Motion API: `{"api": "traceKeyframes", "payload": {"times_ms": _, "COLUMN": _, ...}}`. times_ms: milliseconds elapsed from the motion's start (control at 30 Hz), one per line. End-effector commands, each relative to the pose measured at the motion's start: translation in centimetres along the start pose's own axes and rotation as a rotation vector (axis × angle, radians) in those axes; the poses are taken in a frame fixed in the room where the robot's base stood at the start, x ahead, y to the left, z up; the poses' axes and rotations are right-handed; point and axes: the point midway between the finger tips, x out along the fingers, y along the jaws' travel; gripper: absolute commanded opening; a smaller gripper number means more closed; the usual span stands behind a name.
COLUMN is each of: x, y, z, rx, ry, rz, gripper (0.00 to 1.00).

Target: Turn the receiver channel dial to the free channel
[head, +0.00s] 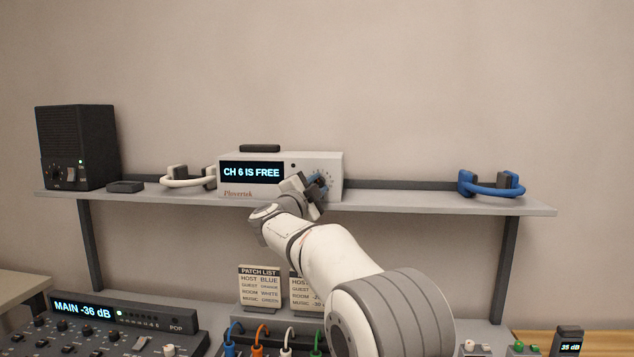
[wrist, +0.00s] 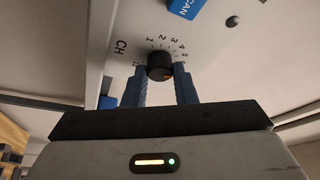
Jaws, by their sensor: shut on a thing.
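The receiver (head: 265,192) is a light grey box on the shelf, and its display (head: 252,172) reads "CH 6 IS FREE". In the wrist view its dial (wrist: 159,62) is a black round knob with an orange mark near its lower right. Printed numbers run around the dial next to the letters "CH"; 1 to 5 can be made out, and the rest are hidden or unclear. My gripper (wrist: 160,84) is shut on the dial, with a blue finger on each side. In the head view my gripper (head: 316,192) covers most of the dial.
A blue SCAN button (wrist: 185,7) is beside the dial. White headphones (head: 188,180) and a black speaker (head: 76,148) stand left on the shelf (head: 400,203); blue headphones (head: 490,184) lie right. Below are a mixer (head: 100,335), a patch list card (head: 260,288) and coloured cables (head: 262,335).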

Motion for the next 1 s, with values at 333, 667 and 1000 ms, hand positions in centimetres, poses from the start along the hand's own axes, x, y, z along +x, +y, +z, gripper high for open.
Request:
{"api": "traceKeyframes", "payload": {"times_ms": 333, "x": 0.10, "y": -0.06, "z": -0.15, "rx": 0.118, "ry": 0.002, "rz": 0.050, "gripper": 0.02}}
{"api": "traceKeyframes", "payload": {"times_ms": 667, "x": 0.10, "y": 0.00, "z": -0.15, "rx": 0.137, "ry": 0.003, "rz": 0.057, "gripper": 0.02}}
{"api": "traceKeyframes", "payload": {"times_ms": 1000, "x": 0.08, "y": 0.00, "z": -0.13, "rx": 0.136, "ry": 0.003, "rz": 0.057, "gripper": 0.36}}
